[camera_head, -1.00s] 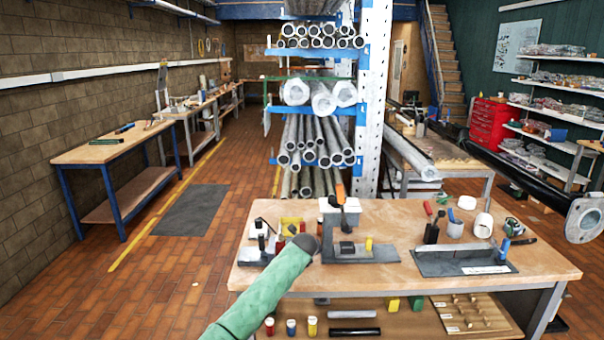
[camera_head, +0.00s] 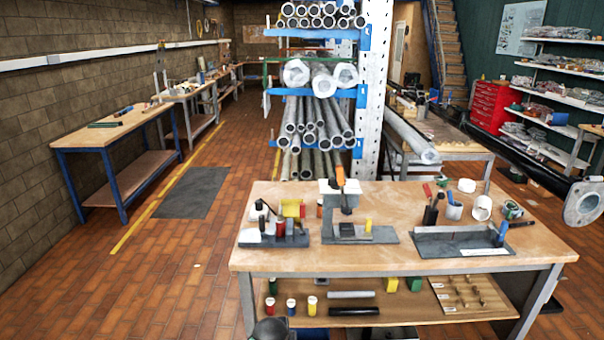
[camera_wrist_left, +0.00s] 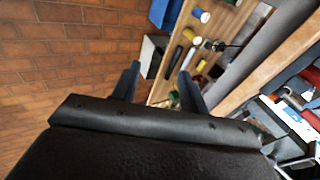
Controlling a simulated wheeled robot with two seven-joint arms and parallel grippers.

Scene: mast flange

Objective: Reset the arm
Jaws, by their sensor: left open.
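My left gripper (camera_wrist_left: 160,70) shows in the left wrist view with its two dark fingers apart and nothing between them. Beyond the fingers are brick floor and the workbench's lower shelf, seen at a tilt. In the head view only a dark rounded part, apparently of my left arm, shows at the bottom edge; the fingers cannot be made out there. My right gripper is in neither view. A black mast with a round pale flange (camera_head: 584,208) stands out at the right edge of the head view.
The workbench (camera_head: 285,258) carries a small press (camera_head: 345,215), a grey tray (camera_head: 462,243) and small tools. Its lower shelf (camera_head: 400,312) holds jars and bars. A pipe rack (camera_head: 375,100) stands behind.

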